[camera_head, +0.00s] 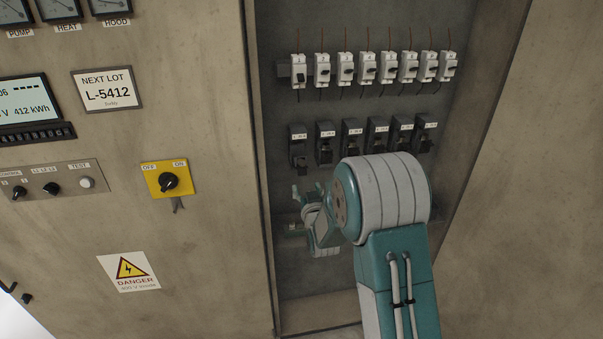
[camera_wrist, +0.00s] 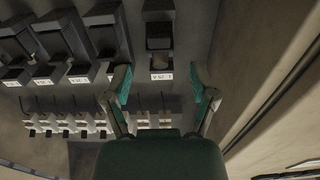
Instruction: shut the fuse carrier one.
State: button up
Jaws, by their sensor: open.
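The fuse carriers are a row of several dark blocks with white labels inside the open cabinet. I take the leftmost in the head view as fuse carrier one (camera_head: 299,147). Its lower part sticks out below the label, and how far it is tipped out is hard to tell. In the wrist view, which is upside down, this carrier (camera_wrist: 160,38) is dark and lies beyond the fingers, in line with the gap between them. My gripper (camera_head: 308,191) is open and empty, just below this carrier in the head view; its teal fingertips (camera_wrist: 162,90) are spread, apart from it.
The other fuse carriers (camera_head: 351,140) stand close to the right. A row of white breakers (camera_head: 367,69) is above. The cabinet's left wall (camera_head: 262,180) is close beside my gripper. A yellow switch (camera_head: 168,180) is on the panel at left.

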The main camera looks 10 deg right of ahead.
aim_at(302, 175)
jog(key=w, duration=0.7)
jog(key=shift+w, duration=0.15)
jog(key=shift+c, duration=0.3)
